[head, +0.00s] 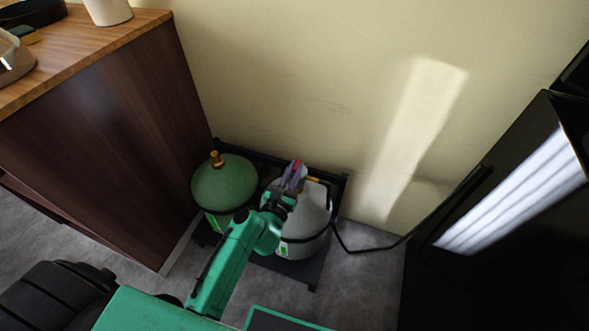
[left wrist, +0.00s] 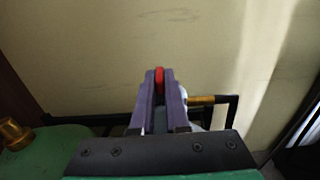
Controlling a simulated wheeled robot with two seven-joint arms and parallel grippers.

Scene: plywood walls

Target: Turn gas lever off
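A white gas cylinder (head: 309,218) stands on a low dark stand against the wall, with a brass fitting (left wrist: 203,100) at its top. The red gas lever (left wrist: 159,79) shows as a narrow strip between my left gripper's purple fingers; it also shows in the head view (head: 296,166). My left gripper (left wrist: 159,84) is over the cylinder's top, with its fingers close together on both sides of the lever, seemingly touching it. The fingers hide the lower part of the lever and most of the valve. My right gripper is not in view.
A green cylinder (head: 224,184) stands just left of the white one. A black hose (head: 372,249) runs right to a dark appliance (head: 500,220). A wooden cabinet (head: 110,130) stands left. The wall behind is bare.

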